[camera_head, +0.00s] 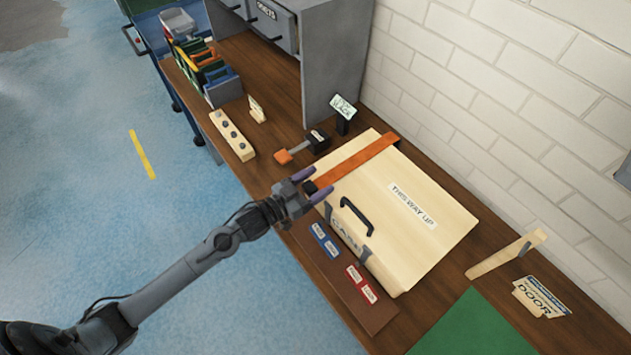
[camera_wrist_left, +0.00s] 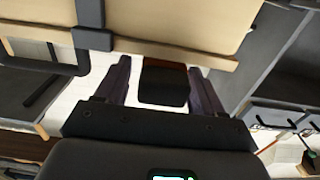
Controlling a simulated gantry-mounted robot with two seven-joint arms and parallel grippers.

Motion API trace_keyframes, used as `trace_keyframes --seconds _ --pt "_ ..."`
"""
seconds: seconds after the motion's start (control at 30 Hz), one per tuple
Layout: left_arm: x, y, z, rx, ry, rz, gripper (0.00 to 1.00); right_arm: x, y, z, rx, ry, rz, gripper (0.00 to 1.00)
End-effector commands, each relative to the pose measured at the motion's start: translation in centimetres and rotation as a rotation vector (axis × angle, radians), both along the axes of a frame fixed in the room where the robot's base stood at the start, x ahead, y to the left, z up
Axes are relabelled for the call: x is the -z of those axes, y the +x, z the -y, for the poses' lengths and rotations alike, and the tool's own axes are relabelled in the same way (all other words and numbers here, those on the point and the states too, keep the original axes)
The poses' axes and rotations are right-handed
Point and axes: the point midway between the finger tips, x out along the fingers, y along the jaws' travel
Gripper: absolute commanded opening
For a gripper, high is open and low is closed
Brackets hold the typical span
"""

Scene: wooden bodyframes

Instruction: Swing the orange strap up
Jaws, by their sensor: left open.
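The orange strap (camera_head: 358,163) lies across the top of the pale wooden case (camera_head: 440,240), near its left end. A dark tab (camera_wrist_left: 163,86) is at the strap's near end, at the case's front edge. My left gripper (camera_head: 312,185) is at that edge with its fingers apart. In the left wrist view the dark tab sits between the two fingers, with gaps on both sides; a short brownish part of the strap (camera_wrist_left: 165,63) shows behind it. The case has a black handle (camera_head: 355,215) and a "THIS WAY UP" label. My right gripper is not in view.
An orange-ended lever (camera_head: 283,157) and a small sign (camera_head: 343,108) stand left of the case. Red and blue labels (camera_head: 325,240) lie along its front on a brown strip. A wooden upright (camera_head: 505,255) and a green mat (camera_head: 470,325) are at the right. A brick wall stands behind.

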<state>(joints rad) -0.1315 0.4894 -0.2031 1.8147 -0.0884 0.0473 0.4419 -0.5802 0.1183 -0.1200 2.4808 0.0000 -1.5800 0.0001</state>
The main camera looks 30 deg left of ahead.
Motion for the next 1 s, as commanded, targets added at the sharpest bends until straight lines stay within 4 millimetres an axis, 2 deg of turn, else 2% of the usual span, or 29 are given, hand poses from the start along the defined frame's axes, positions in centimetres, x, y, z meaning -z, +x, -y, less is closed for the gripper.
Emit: trace_keyframes --seconds 0.27,0.37,0.73,1.0 --pt "0.0 0.13 0.03 0.0 0.0 0.0 0.68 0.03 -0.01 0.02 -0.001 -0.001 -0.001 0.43" --pt "0.0 0.12 0.03 0.0 0.0 0.0 0.56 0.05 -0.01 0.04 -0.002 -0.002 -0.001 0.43" --pt "-0.01 0.11 0.02 0.0 0.0 0.0 0.0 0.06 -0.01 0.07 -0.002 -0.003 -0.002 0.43" --pt "-0.69 0.33 0.42 0.006 0.005 -0.009 0.0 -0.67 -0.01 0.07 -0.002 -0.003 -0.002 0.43"
